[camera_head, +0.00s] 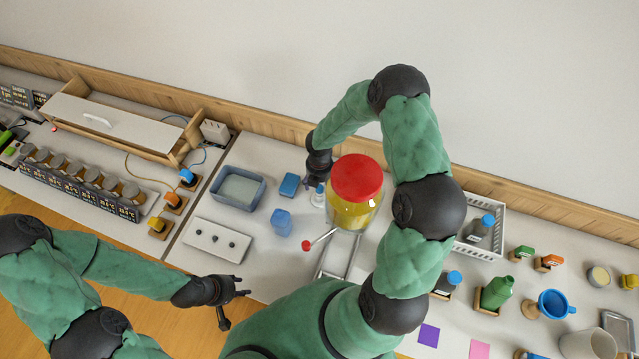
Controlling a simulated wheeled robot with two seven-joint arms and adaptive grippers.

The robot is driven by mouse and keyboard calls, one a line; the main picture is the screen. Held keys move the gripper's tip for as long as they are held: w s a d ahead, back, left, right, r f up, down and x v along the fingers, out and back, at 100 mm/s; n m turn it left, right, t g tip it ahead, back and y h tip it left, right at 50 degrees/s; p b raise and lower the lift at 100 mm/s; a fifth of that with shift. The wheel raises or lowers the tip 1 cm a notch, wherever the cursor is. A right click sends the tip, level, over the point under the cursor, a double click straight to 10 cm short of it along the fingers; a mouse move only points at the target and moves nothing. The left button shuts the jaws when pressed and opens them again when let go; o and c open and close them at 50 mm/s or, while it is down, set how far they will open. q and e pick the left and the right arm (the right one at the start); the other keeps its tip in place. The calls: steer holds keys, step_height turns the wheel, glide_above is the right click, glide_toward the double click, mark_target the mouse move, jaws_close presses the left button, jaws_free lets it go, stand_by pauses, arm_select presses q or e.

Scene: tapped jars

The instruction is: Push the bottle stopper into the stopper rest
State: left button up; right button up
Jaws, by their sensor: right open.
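I cannot tell for sure which piece is the bottle stopper or which is the stopper rest. A small clear bottle (318,196) stands left of a big jar of yellow liquid (350,214) with a red lid. My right gripper (315,182) is at this small bottle, open, its fingers partly hidden and small; I cannot tell whether it touches it. My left gripper (237,305) is open and empty at the counter's front.
A red-ended tap (307,245) sticks out from the jar. A blue block (289,185), a blue container (281,223), a grey-blue tub (238,188) and a white panel with black knobs (217,240) lie left. A white basket (488,226) stands right, behind my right arm.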

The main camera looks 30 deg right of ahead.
arm_select(q)
steer(key=shift+r+p, duration=1.05)
steer(key=shift+r, duration=0.05)
arm_select(e)
steer(key=shift+r, duration=1.4)
step_height(320, 180, up, 12)
stand_by(0.3)
